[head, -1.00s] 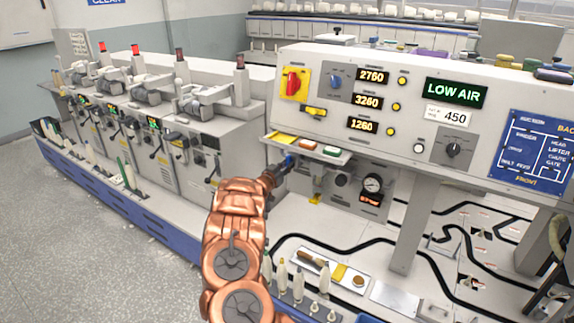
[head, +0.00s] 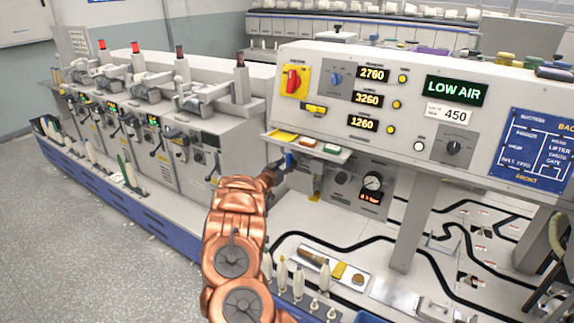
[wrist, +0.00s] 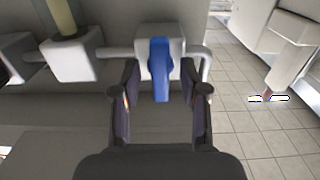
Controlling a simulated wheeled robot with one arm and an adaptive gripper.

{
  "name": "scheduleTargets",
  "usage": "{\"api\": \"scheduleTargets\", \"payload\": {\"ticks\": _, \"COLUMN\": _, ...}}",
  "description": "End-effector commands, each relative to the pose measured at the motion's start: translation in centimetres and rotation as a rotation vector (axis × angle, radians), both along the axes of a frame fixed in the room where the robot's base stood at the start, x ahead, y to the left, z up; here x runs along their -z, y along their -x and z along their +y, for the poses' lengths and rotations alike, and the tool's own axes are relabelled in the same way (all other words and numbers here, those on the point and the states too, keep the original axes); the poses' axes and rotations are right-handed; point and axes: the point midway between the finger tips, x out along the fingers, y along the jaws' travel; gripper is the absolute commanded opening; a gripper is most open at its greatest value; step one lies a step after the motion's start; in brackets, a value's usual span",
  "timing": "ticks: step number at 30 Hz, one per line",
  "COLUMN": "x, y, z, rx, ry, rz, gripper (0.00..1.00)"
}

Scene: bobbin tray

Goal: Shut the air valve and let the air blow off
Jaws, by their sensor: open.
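The air valve's blue lever (wrist: 160,68) sits on a light grey valve body (wrist: 147,38) in the wrist view. The lever lies across the line of the grey pipe. My gripper (wrist: 158,85) is open, with one dark finger on each side of the lever and a visible gap to both. In the head view the blue lever (head: 290,160) shows beside my gripper (head: 280,168), under the small shelf. A round pressure gauge (head: 372,182) with a small lit readout (head: 371,197) is to the right; its value is too small to read surely. The panel display (head: 456,92) reads LOW AIR.
A shelf (head: 308,147) with coloured pieces juts out just above the valve. A tray (head: 335,270) with tools lies below, near several white bobbins.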

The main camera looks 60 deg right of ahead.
Motion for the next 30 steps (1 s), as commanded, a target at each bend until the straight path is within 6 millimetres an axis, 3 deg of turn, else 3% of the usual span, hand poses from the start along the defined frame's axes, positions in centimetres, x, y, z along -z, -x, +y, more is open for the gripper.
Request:
{"api": "scheduleTargets", "payload": {"ticks": 5, "x": -0.1, "y": 0.0, "z": 1.2, "rx": 0.000, "ry": 0.000, "rz": -0.002, "gripper": 0.44}}
{"api": "scheduleTargets", "payload": {"ticks": 30, "x": 0.1, "y": 0.4, "z": 11.4, "rx": -0.002, "ry": -0.002, "rz": 0.001, "gripper": 0.44}}
